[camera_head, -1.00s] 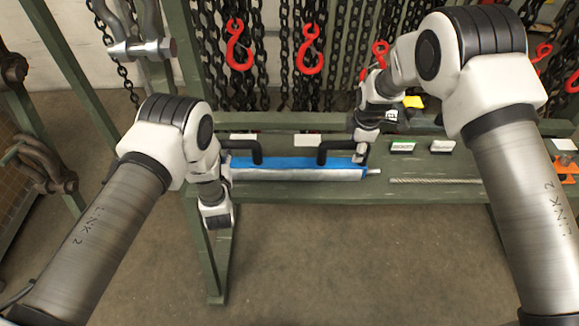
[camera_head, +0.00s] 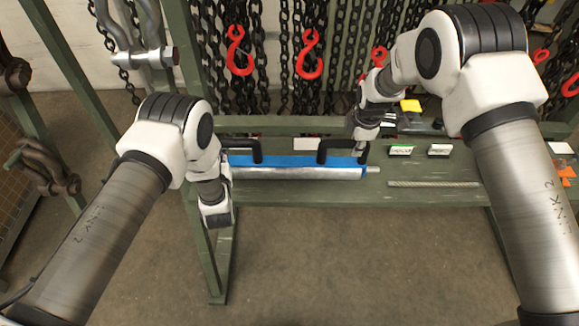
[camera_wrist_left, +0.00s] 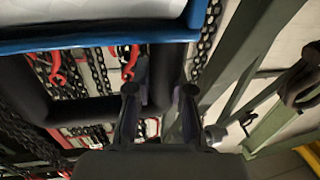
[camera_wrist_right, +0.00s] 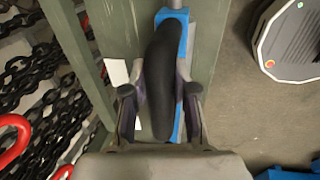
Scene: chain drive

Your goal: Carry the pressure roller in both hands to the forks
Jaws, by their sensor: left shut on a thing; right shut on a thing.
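The pressure roller (camera_head: 295,173) is a silver cylinder under a blue frame with two black handles. It lies level across the green bench in the head view; I cannot tell whether it touches it. My right gripper (camera_head: 361,148) is shut on the right handle, which runs between its fingers (camera_wrist_right: 160,95) in the right wrist view. My left gripper (camera_wrist_left: 159,92) is shut on the left handle in the left wrist view, with the blue frame (camera_wrist_left: 100,38) above it. In the head view my left fingers are hidden behind my arm. I cannot clearly pick out the forks.
The green bench (camera_head: 300,192) carries labelled small blocks (camera_head: 401,150) and a thin rod (camera_head: 432,184) to the right. Chains and red hooks (camera_head: 309,62) hang behind. A grey bracket with a cross pin (camera_head: 150,56) stands left. Floor in front is clear.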

